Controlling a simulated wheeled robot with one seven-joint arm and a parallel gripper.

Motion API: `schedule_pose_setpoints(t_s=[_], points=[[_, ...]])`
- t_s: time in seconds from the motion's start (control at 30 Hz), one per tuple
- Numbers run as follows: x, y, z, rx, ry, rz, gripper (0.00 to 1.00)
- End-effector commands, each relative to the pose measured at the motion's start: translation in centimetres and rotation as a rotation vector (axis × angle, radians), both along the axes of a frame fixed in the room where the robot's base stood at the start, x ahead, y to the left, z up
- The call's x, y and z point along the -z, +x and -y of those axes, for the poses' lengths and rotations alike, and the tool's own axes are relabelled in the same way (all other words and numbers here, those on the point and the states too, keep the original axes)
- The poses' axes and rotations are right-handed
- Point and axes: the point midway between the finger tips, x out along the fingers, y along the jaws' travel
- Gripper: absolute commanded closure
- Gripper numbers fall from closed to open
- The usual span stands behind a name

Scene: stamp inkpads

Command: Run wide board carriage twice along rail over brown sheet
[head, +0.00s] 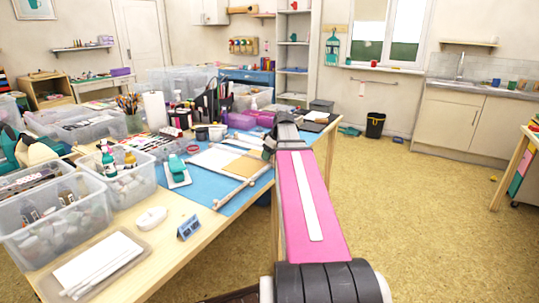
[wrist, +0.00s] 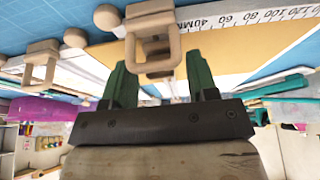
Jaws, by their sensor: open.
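My gripper (wrist: 159,66) is open in the wrist view, its two green fingers on either side of a pale wooden loop-shaped handle (wrist: 153,22). I cannot tell whether they touch it. A second wooden loop handle (wrist: 41,48) stands to the left. The brown sheet (wrist: 225,48) lies beyond the fingers, and also shows on the table in the head view (head: 246,166). A white strip with millimetre marks (wrist: 250,18) runs along its far side. I cannot tell which handle belongs to the wide board. In the head view my arm hides part of the work area.
A blue mat (head: 236,202) covers part of the table. A teal stamp-like tool (head: 177,168) stands at left. Clear bins (head: 55,212), bottles and a paper roll (head: 154,111) crowd the table's left and back. The floor to the right is mostly open.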

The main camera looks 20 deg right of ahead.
Motion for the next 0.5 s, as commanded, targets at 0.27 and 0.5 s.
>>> schedule_pose_setpoints(t_s=[0.27, 0.5], points=[[0.02, 0.01, 0.00, 0.000, 0.000, 0.000, 0.60], [0.01, 0.03, -0.01, 0.000, 0.000, 0.000, 1.00]])
